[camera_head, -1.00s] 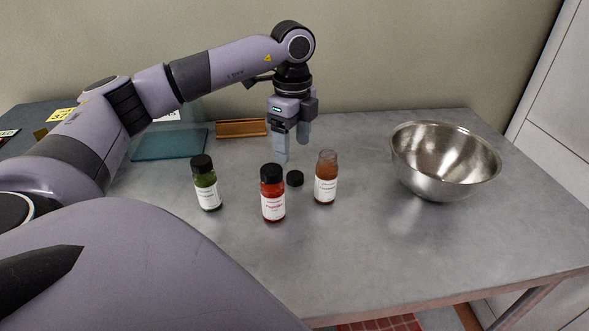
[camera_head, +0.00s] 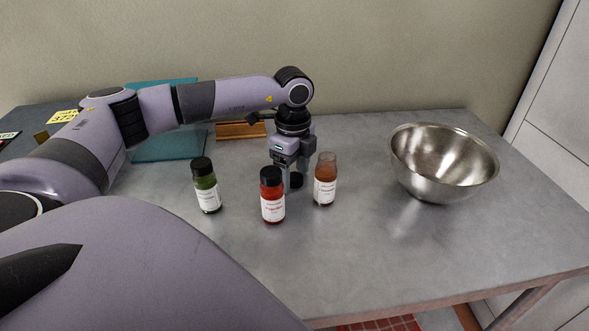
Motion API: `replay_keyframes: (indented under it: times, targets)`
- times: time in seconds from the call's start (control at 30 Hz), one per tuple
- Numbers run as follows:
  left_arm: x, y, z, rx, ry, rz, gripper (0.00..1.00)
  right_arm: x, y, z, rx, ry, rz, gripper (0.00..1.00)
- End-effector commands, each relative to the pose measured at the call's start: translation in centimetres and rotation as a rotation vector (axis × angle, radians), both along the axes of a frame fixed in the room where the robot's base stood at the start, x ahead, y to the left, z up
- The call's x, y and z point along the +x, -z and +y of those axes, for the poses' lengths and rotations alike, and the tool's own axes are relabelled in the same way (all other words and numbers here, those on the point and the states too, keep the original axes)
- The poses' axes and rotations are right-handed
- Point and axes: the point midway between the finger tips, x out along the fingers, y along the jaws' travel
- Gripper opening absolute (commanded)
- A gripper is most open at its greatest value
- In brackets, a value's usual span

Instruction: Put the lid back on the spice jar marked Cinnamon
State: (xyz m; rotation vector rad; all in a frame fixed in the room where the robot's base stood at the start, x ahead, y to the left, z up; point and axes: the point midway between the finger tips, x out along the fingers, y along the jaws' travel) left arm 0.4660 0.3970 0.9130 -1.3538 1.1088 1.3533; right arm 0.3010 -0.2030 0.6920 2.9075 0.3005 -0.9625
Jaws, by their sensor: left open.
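An open spice jar (camera_head: 325,181) with brown contents and a white label stands upright right of centre on the table. Its label is too small to read surely. A small black lid (camera_head: 297,181) lies on the table left of it, partly hidden by the red jar and my gripper. My left gripper (camera_head: 294,180) points down and is open, its fingertips low at the lid. I cannot tell whether they touch it. My right gripper is not in view.
A capped red jar (camera_head: 272,197) stands just in front of my gripper, and a capped green jar (camera_head: 206,188) further left. A metal bowl (camera_head: 440,165) stands at right. A teal board (camera_head: 165,147) and wooden block (camera_head: 238,131) lie behind. The front table (camera_head: 390,260) is clear.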

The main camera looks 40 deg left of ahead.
Motion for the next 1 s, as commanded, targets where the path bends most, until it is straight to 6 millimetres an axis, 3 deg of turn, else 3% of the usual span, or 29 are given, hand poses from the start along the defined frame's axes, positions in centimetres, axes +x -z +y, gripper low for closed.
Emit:
replay_keyframes:
  times: [0.27, 0.43, 0.47, 0.83, 1.0]
  targets:
    - [0.0, 0.0, 0.0, 0.000, 0.000, 0.000, 0.70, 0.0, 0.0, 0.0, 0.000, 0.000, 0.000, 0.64]
    - [0.0, 0.0, 0.0, 0.000, 0.000, 0.000, 0.18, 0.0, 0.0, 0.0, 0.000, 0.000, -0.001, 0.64]
    - [0.0, 0.0, 0.0, 0.000, 0.000, 0.000, 0.12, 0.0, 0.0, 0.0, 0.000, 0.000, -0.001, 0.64]
    - [0.0, -0.1, 0.0, 0.000, 0.000, 0.000, 0.12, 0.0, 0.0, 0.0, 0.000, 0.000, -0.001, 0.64]
    - [0.1, -1.0, 0.0, -0.001, 0.000, -0.001, 0.12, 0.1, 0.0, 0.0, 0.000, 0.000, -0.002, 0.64]
